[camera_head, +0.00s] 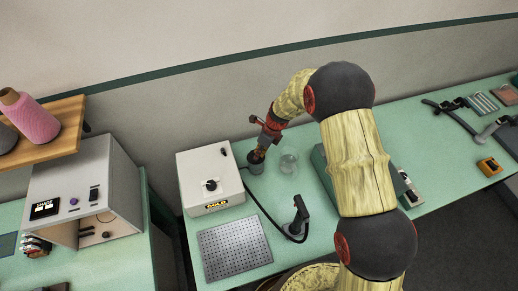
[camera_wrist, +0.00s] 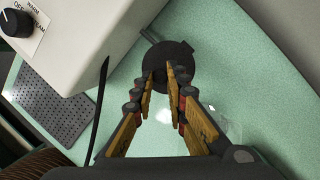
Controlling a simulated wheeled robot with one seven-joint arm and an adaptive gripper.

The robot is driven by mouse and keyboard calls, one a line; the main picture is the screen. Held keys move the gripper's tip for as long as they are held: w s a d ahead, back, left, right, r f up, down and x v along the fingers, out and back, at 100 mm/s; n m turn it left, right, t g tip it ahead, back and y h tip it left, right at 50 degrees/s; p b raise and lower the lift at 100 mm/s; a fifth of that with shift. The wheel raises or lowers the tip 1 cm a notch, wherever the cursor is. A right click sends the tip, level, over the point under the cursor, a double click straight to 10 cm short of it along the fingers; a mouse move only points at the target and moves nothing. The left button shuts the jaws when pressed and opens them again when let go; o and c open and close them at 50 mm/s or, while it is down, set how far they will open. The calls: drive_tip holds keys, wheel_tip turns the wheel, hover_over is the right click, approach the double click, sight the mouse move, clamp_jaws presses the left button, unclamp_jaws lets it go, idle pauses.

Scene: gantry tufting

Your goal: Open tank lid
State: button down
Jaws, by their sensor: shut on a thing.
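The tank (camera_head: 257,168) is a small dark cup-like container on the green table, beside the white box. Its round black lid (camera_wrist: 160,55) shows from above in the wrist view, with a small tab at its upper right edge. My gripper (camera_head: 258,154) points down over the tank. In the wrist view, my gripper (camera_wrist: 161,76) has its fingers at the lid's middle, close together on the lid's grip. The fingers hide the grip itself. The lid appears to be on or just above the tank; I cannot tell if there is a gap.
The white box (camera_head: 208,172) with a dial stands just left of the tank. A black hose runs to a dark handheld tool (camera_head: 297,217). A clear round vessel (camera_head: 288,163) stands close on the right. A perforated plate (camera_head: 235,248) lies in front.

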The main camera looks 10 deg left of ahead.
drive_tip(key=shift+w+a+r+g+h+p, duration=0.2)
drive_tip(key=shift+w+r+g+h+p, duration=0.35)
drive_tip(key=shift+p, duration=1.15)
drive_tip(key=shift+w+a+r+g+p, duration=0.1)
drive_tip(key=shift+w+a+g+p, duration=0.1)
drive_tip(key=shift+g+p, duration=0.25)
drive_tip(key=shift+w+a+r+m+g+h, duration=0.15)
drive_tip(key=shift+w+g+h, duration=0.1)
drive_tip(key=shift+w+g, duration=0.15)
drive_tip(key=shift+w+a+m+g+h, duration=0.15)
drive_tip(key=shift+w+g+h, duration=0.1)
drive_tip(key=shift+g, duration=0.25)
drive_tip(key=shift+w+r+g+b, duration=0.2)
drive_tip(key=shift+w+g+b, duration=0.1)
drive_tip(key=shift+g+b, duration=0.3)
drive_tip(key=shift+a, duration=0.1)
drive_tip(key=c, duration=1.7)
unclamp_jaws()
drive_tip(key=shift+c, duration=0.2)
drive_tip(key=v, duration=0.7)
drive_tip(key=shift+w+r, duration=0.2)
